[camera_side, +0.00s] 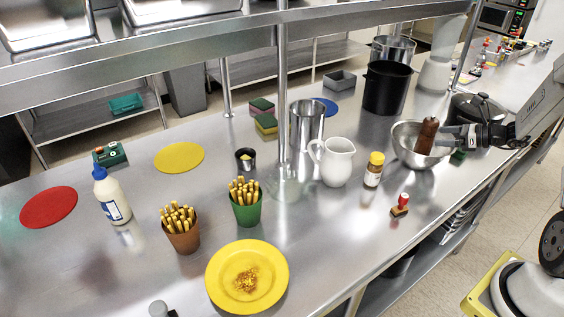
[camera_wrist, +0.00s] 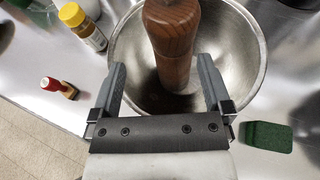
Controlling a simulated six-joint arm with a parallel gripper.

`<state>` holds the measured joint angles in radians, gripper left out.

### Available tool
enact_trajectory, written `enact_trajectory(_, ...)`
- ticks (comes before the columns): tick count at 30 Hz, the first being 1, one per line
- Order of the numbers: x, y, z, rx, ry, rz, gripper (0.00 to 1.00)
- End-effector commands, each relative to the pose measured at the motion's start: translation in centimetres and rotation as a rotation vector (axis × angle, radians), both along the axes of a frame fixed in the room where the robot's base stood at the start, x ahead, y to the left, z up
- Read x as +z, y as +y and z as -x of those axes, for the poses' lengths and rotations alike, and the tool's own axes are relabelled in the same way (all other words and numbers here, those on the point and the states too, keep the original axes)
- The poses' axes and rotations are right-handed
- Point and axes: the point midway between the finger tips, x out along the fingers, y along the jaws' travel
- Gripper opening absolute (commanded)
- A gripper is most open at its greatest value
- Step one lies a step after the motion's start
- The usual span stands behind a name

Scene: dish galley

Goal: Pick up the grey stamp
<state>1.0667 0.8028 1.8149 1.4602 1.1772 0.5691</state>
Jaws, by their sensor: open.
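A small grey rounded knob (camera_side: 158,308) with a dark part beside it is cut off by the bottom edge of the side view; it may be the grey stamp, but I cannot tell. A stamp with a red handle and a wooden base (camera_side: 400,206) stands near the counter's front edge; it also shows at the left of the wrist view (camera_wrist: 58,88). My gripper (camera_side: 442,136) is open, at the metal bowl, far from the grey knob. In the wrist view my open gripper (camera_wrist: 162,72) faces a brown wooden mill (camera_wrist: 172,45), with no visible grip on it.
The mill stands in the metal bowl (camera_side: 398,144). A green pad (camera_wrist: 268,137) lies beside the bowl. A spice jar (camera_side: 373,170), white pitcher (camera_side: 337,163), yellow plate (camera_side: 215,275) and cups of fries (camera_side: 246,212) stand on the counter. A shelf post (camera_side: 282,90) rises mid-counter.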

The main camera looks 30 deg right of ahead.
Motion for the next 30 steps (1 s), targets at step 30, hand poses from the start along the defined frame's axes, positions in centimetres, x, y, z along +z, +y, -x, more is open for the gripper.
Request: enact_trajectory(30,0.75,-0.02,-0.02,0.001,-0.001,0.002,0.75)
